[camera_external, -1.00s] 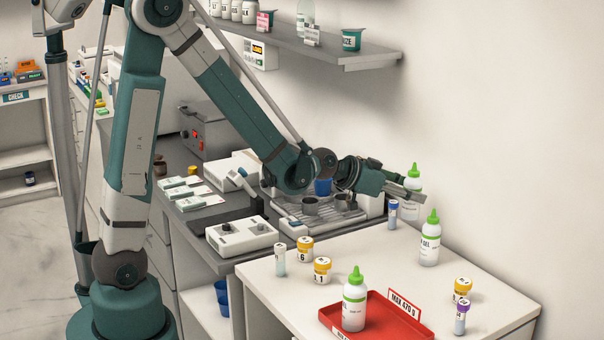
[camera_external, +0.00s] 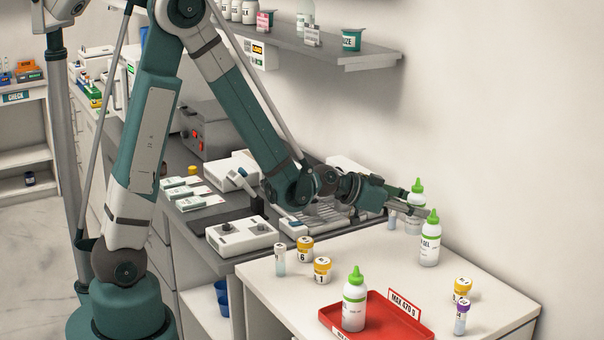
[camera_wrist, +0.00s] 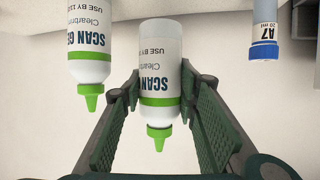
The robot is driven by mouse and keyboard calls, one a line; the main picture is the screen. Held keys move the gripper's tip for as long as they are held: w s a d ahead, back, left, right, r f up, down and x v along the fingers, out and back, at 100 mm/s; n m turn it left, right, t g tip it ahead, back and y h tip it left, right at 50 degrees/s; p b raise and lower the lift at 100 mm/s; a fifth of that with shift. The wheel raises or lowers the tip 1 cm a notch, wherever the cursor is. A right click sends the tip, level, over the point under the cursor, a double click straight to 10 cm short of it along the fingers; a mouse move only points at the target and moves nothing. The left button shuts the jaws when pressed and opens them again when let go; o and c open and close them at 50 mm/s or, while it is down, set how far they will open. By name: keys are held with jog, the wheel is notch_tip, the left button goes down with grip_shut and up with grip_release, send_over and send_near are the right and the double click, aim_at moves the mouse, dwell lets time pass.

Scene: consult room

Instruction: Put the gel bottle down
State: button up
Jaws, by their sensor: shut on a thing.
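My gripper (camera_external: 412,208) is shut on a white gel bottle with a green nozzle cap (camera_external: 417,195), near the wall at the back of the white table (camera_external: 350,258). In the wrist view the held gel bottle (camera_wrist: 160,80) is between the two fingers (camera_wrist: 163,115), cap toward the palm. It looks upright in the external view. Whether its base touches the tabletop I cannot tell. A second, alike bottle (camera_external: 430,245) stands just right of it, and shows at left in the wrist view (camera_wrist: 88,45). A third bottle (camera_external: 354,305) stands on the red tray (camera_external: 385,328).
A blue-capped vial (camera_external: 392,220) stands left of the held bottle; a vial labelled A7 (camera_wrist: 265,30) shows in the wrist view. Yellow-lidded jars (camera_external: 305,249) and a purple-capped vial (camera_external: 461,318) stand farther off. The table's middle is clear.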

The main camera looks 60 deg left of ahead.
jog(key=s+d+r+n+y+p, duration=0.1)
jog(key=s+d+r+p, duration=0.1)
jog(key=d+r, duration=0.35)
jog(key=s+d+r+p, duration=0.1)
jog(key=d+r+p, duration=0.15)
jog(key=r, duration=0.55)
jog(key=s+d+f+n+y+b, duration=0.1)
jog(key=s+d+f+b, duration=0.2)
jog(key=s+d, duration=0.9)
jog(key=s+d+f+n+y+b, duration=0.1)
jog(key=s+d+f+b, duration=0.3)
jog(key=s+d, duration=0.7)
jog(key=shift+s+d+f+t+y, duration=0.35)
jog(key=shift+s+f+y, duration=0.1)
jog(key=shift+s, duration=3.35)
jog(key=shift+f, duration=0.1)
